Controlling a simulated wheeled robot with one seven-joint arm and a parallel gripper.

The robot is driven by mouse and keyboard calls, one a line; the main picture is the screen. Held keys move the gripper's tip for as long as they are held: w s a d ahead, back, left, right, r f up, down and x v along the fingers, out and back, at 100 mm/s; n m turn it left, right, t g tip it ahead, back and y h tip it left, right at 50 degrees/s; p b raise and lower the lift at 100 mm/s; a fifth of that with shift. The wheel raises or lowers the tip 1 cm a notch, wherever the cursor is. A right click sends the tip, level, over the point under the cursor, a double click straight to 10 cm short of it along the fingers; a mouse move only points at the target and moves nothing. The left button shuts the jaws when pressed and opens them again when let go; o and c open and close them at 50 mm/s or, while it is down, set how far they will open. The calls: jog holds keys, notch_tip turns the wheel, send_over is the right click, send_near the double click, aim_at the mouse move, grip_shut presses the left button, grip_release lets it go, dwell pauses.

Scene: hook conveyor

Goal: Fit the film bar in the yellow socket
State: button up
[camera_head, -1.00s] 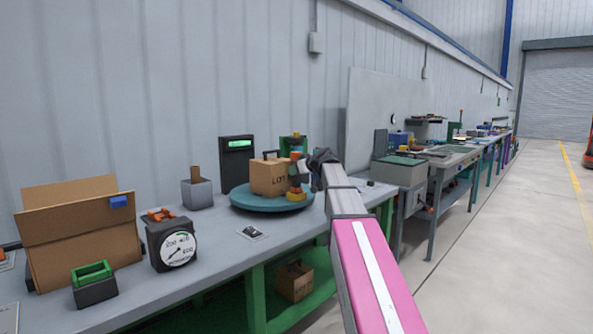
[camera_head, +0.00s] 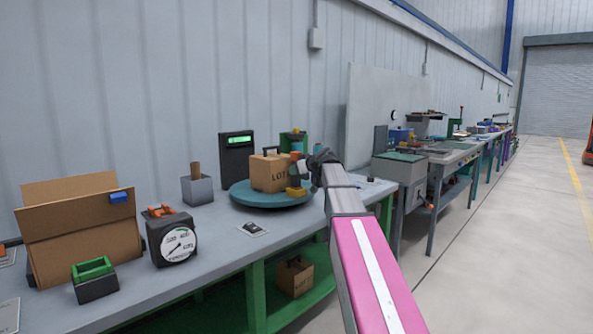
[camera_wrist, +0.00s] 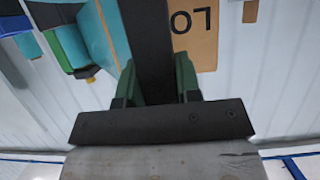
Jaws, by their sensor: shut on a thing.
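My gripper (camera_wrist: 158,78) shows dark green fingers closed on a black bar, which I take to be the film bar (camera_wrist: 147,30), in the wrist view. The bar runs from between the fingers to the picture's top edge; its far end is out of view. In the head view my gripper (camera_head: 302,170) is small and partly hidden by my wrist, just right of a cardboard box. A yellow piece, probably the yellow socket (camera_head: 296,191), sits low at the turntable's right side, below my gripper. I cannot tell whether the bar touches it.
The LOT box (camera_head: 268,174) stands on the teal turntable (camera_head: 250,199), close to my gripper. Behind are a black panel with a green display (camera_head: 237,158) and a green stand (camera_head: 287,140). A round gauge (camera_head: 179,244), grey bin (camera_head: 197,190) and open carton (camera_head: 75,250) stand left.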

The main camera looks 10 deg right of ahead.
jog(key=o, duration=1.1)
